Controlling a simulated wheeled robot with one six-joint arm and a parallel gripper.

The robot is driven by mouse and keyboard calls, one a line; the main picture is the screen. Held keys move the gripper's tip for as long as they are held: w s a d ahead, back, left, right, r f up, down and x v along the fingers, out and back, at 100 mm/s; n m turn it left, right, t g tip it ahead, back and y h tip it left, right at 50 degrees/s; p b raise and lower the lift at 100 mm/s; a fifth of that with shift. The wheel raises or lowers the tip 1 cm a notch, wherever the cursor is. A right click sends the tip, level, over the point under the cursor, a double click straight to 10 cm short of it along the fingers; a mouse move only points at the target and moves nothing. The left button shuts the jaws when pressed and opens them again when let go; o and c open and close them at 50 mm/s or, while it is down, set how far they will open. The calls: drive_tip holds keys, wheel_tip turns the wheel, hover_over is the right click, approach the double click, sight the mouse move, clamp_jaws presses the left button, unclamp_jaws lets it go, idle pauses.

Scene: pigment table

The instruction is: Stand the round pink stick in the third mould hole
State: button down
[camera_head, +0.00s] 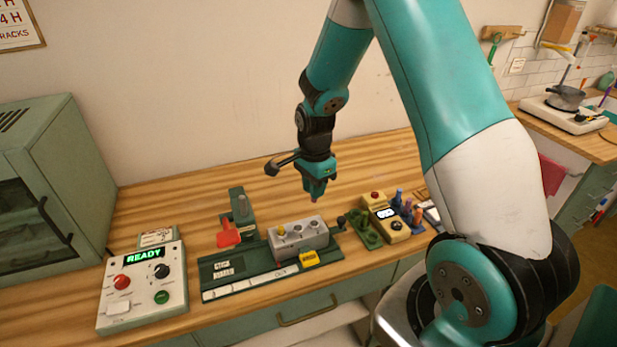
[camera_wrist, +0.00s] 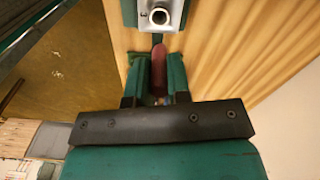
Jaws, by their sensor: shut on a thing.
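My gripper (camera_head: 316,190) hangs pointing down above the wooden table, over and slightly right of the grey mould block (camera_head: 300,243). In the wrist view its green fingers (camera_wrist: 159,75) are shut on the round pink stick (camera_wrist: 159,66), whose rounded end sticks out past the fingertips. The mould has a row of holes on top; a yellow piece (camera_head: 281,231) shows at the left one. In the wrist view a grey block with a round dark opening (camera_wrist: 160,17) lies just beyond the stick, apart from it.
The mould stands on a green base (camera_head: 225,268) with a red-handled press (camera_head: 228,235) at left and a yellow tag (camera_head: 310,258) in front. A control box (camera_head: 143,287) reads READY. At right are a yellow device (camera_head: 386,218) and several upright coloured sticks (camera_head: 408,211).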

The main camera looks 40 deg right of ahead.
drive_tip(key=shift+f+b, duration=3.85)
drive_tip(key=shift+f, duration=1.3)
drive_tip(key=c, duration=1)
unclamp_jaws()
wheel_tip(320, 180, up, 18)
drive_tip(key=shift+f+b, duration=0.25)
drive_tip(key=shift+b, duration=0.75)
